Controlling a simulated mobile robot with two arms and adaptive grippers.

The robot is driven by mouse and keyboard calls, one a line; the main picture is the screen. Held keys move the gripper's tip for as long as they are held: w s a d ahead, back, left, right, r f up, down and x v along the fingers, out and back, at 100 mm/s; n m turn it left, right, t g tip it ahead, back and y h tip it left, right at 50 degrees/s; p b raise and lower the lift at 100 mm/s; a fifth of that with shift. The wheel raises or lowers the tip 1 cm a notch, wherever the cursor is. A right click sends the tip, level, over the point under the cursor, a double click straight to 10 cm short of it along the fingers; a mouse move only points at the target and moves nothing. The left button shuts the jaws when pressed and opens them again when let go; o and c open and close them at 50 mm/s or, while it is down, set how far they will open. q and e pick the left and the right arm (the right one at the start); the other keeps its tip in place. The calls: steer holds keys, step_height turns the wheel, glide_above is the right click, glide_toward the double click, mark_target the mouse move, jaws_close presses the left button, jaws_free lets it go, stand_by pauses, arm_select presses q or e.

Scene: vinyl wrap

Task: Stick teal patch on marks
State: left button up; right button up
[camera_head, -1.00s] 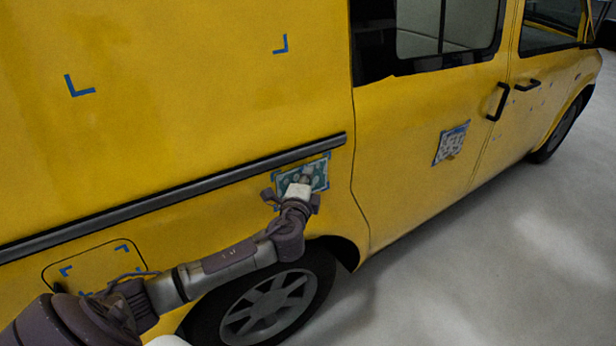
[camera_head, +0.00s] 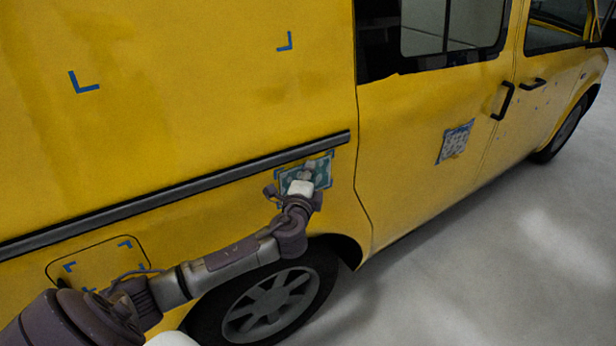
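The teal patch (camera_head: 320,167) with pale spots lies against the yellow van side, just below the dark trim strip and above the rear wheel. Blue marks show at its edges. My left gripper (camera_head: 299,180) is at the patch and covers its lower left part, along with a white piece at its tip. The fingers are too small and hidden to tell whether they are open or shut, or whether they touch the patch. My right gripper is not in view.
Blue corner marks (camera_head: 84,82) sit on the upper panel, and more surround the fuel flap (camera_head: 98,264). A pale patterned patch (camera_head: 455,142) is on the door. The rear wheel (camera_head: 268,305) is below my arm. Grey floor lies open at right.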

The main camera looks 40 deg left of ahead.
arm_select(q)
steer(key=shift+o, duration=0.5)
steer(key=v, duration=1.2)
step_height(320, 180, down, 23)
steer(key=s+a+n+g+h, duration=0.2)
steer(key=a+g, duration=0.1)
steer(key=g, duration=0.2)
steer(key=s+d+f+n+g+h, duration=0.15)
steer(key=s+f, duration=0.25)
steer(key=f, duration=0.4)
steer(key=s+f+n+g, duration=0.1)
steer(key=s+f+g, duration=0.3)
steer(key=f, duration=0.5)
steer(key=s+d+f+n+g+h, duration=0.1)
steer(key=s+d+f, duration=0.3)
steer(key=s, duration=0.6)
steer(key=s+d+f+n+g+h, duration=0.1)
steer(key=s+d+f+n+g, duration=0.1)
steer(key=s+f, duration=0.6)
steer(key=s+d+f+n+g+h, duration=0.1)
steer(key=s+d+f, duration=0.5)
steer(key=s, duration=0.8)
steer(key=shift+d+f+n+g, duration=0.15)
steer(key=shift+f+n+g, duration=0.45)
steer(key=shift+n, duration=0.65)
steer(key=shift+h, duration=0.25)
